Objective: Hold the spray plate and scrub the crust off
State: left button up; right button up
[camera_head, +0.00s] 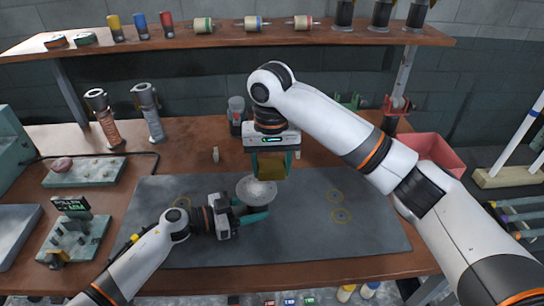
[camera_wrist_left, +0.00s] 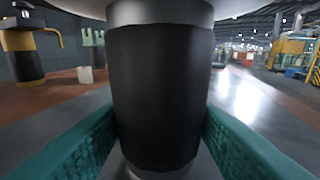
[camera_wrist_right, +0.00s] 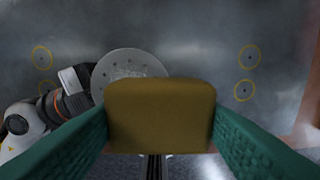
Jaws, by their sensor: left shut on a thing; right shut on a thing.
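The spray plate (camera_head: 258,190) is a pale grey disc with small holes and a whitish crust at its middle. In the right wrist view the plate (camera_wrist_right: 127,66) lies partly behind the sponge. My left gripper (camera_head: 252,209) is shut on the dark stem (camera_wrist_left: 155,85) under the plate, holding it level over the grey mat. My right gripper (camera_head: 271,155) points down, shut on a yellow-brown sponge block (camera_head: 272,166). The sponge (camera_wrist_right: 160,115) sits between the green fingers, over the plate's far edge in the head view. Whether it touches the plate I cannot tell.
The grey mat (camera_head: 340,235) with yellow rings covers the table middle and is mostly clear. Two metal canisters (camera_head: 103,118) (camera_head: 149,112) stand back left. A red bin (camera_head: 434,152) is beyond the right arm. A shelf (camera_head: 230,38) runs above the back.

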aim_at(273, 189)
notch_tip(273, 189, down, 3)
jog(key=shift+f, duration=0.15)
pick_arm(q)
jog(key=shift+d, duration=0.1)
pick_arm(e)
jog(key=shift+a+f, duration=0.45)
jog(key=shift+f, duration=0.15)
jog(key=shift+c, duration=0.4)
jog(key=shift+w+a, duration=0.2)
jog(key=shift+a, duration=2.8)
jog(key=shift+s+d, duration=0.2)
jog(key=shift+d, duration=3.15)
jog(key=shift+s+d+r, duration=0.1)
jog(key=shift+s+d, duration=0.05)
jog(key=shift+w+a, duration=0.2)
jog(key=shift+a, duration=3.3)
jog(key=shift+s+d, duration=0.15)
jog(key=shift+d, duration=3.45)
jog(key=shift+a+r, duration=0.15)
jog(key=shift+r, duration=3.85)
